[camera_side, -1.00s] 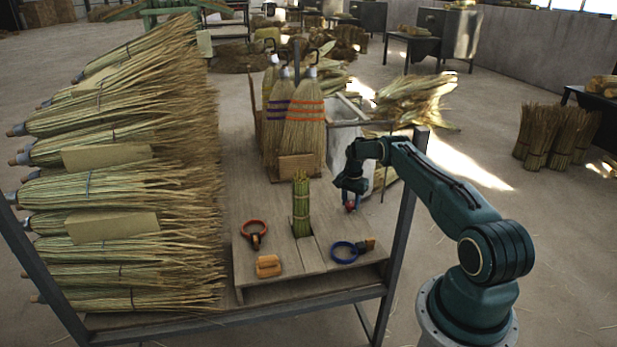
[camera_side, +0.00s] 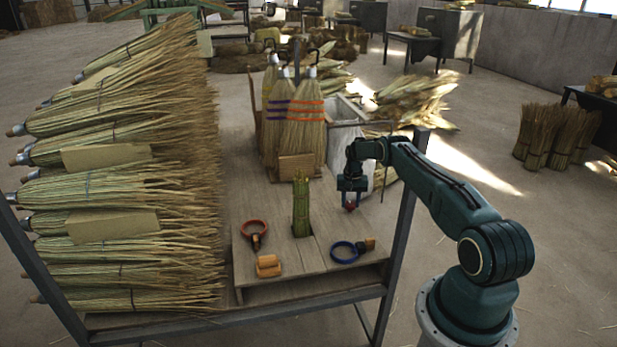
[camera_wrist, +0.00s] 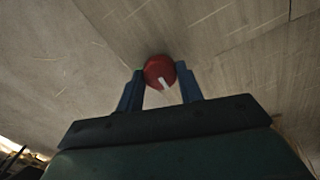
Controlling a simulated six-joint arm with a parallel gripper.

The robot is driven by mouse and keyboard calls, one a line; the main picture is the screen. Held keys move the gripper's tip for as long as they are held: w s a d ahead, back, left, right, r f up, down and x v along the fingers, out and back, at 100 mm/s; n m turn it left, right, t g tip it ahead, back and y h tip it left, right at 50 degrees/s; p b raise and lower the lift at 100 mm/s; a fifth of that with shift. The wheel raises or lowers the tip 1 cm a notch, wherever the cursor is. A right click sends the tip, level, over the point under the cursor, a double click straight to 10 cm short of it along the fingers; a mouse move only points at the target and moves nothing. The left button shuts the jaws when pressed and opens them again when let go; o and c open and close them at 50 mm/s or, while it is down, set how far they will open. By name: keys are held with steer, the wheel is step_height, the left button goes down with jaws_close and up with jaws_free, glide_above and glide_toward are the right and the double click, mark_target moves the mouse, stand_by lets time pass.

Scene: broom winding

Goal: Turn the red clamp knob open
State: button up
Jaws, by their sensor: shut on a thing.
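The red clamp knob (camera_wrist: 158,70) is round with a white mark on its face. In the wrist view it sits between the two blue fingertips of my gripper (camera_wrist: 160,85), which is shut on it. The white mark points down and slightly right there. In the side view the knob (camera_side: 350,206) is a small red spot at the wooden board's right side, under my gripper (camera_side: 351,200), which points down. The fingers hide part of the knob in the side view.
A bundle of green stalks (camera_side: 301,208) stands upright in the board's slot. Finished brooms (camera_side: 303,125) stand behind. Broom heads (camera_side: 120,205) fill the left side.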

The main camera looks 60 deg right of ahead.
mark_target(350, 203)
steer(key=o, duration=1)
steer(key=shift+r, duration=0.1)
step_height(350, 203, up, 14)
steer(key=shift+f, duration=0.2)
steer(key=shift+r, duration=0.1)
stand_by(0.4)
